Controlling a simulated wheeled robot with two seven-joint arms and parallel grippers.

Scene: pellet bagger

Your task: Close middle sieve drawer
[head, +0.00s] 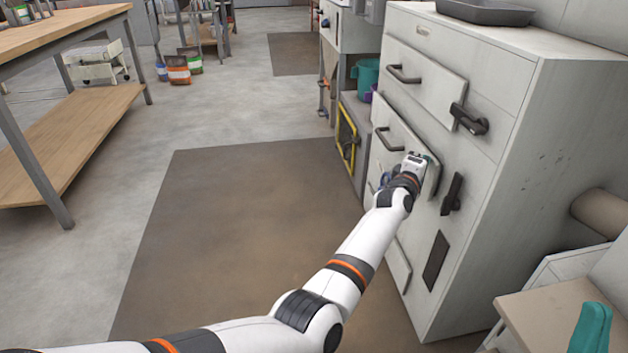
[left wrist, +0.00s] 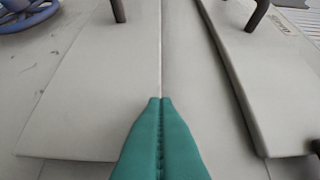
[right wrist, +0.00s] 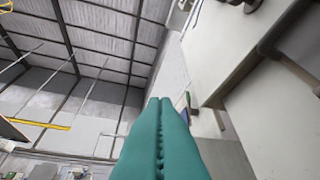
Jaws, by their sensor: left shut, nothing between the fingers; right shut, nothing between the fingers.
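The middle sieve drawer (head: 398,132) is a pale front panel with a dark bar handle (head: 388,140) on the grey cabinet (head: 490,120). How far it stands out is hard to tell. A dark latch (head: 452,194) is tilted beside it. My left gripper (head: 428,158) is at the right part of this front; its fingers are mostly hidden in the head view. In the left wrist view its teal fingers (left wrist: 160,100) are shut and empty, between two pale panels; contact is unclear. My right gripper (head: 597,308) is shut and empty at the lower right, also in the right wrist view (right wrist: 160,100).
The upper drawer (head: 428,80) has its own handle and a dark latch (head: 468,120). A black tray (head: 485,11) sits on the cabinet top. A wooden workbench (head: 60,40) stands at the left. The floor mat (head: 230,220) is clear.

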